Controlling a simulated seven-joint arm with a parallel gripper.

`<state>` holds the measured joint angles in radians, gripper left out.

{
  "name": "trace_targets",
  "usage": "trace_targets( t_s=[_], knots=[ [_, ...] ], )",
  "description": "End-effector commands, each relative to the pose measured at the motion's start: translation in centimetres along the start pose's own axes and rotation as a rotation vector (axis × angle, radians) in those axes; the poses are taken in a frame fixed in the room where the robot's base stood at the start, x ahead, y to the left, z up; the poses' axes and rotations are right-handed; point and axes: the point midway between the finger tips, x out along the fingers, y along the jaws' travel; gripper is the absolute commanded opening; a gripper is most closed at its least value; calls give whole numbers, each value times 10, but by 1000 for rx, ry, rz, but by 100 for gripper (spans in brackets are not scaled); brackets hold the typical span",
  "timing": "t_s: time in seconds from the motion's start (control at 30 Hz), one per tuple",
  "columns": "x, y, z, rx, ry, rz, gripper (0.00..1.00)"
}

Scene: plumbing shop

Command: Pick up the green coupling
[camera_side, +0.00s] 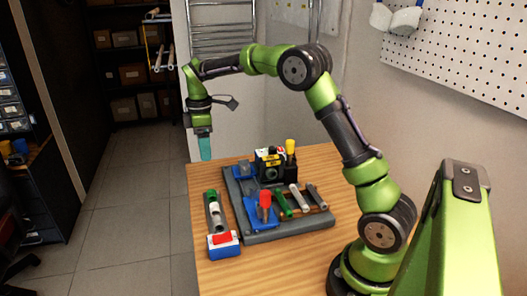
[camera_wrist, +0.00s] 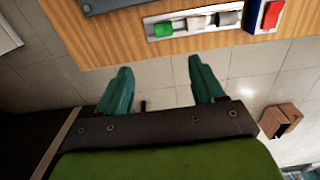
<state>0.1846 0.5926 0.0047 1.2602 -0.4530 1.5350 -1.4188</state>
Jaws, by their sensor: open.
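The green coupling (camera_side: 211,195) sits at the far end of a narrow grey tray near the table's left edge. In the wrist view the green coupling (camera_wrist: 163,30) is at the left end of that tray, beyond my fingertips. My gripper (camera_side: 205,157) points down, high above the floor just off the table's far left corner. In the wrist view its teal fingers (camera_wrist: 160,66) are spread apart with nothing between them. The coupling is apart from my gripper and fully visible from above.
A white coupling (camera_wrist: 197,23) and a grey one (camera_wrist: 228,18) share the tray. A red-and-blue box (camera_side: 223,244) stands at its near end. A dark grey board (camera_side: 283,228) with several tools, a red-topped item (camera_side: 265,205) and a black-and-yellow device (camera_side: 269,166) lies to the right.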

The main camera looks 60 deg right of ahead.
Motion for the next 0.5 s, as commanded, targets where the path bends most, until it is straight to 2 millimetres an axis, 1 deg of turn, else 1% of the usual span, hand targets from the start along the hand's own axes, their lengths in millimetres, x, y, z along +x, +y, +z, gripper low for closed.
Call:
trace_targets(
  t_s=[0.03,0.2,0.3,0.4,0.5],
  knots=[
    [13,-1,1,1,-3,-5,68],
    [51,-1,1,2,-2,-5,68],
    [70,-1,1,2,-2,-3,68],
    [84,-1,0,4,0,-2,68],
    [92,-1,0,3,0,-1,68]
  ],
)
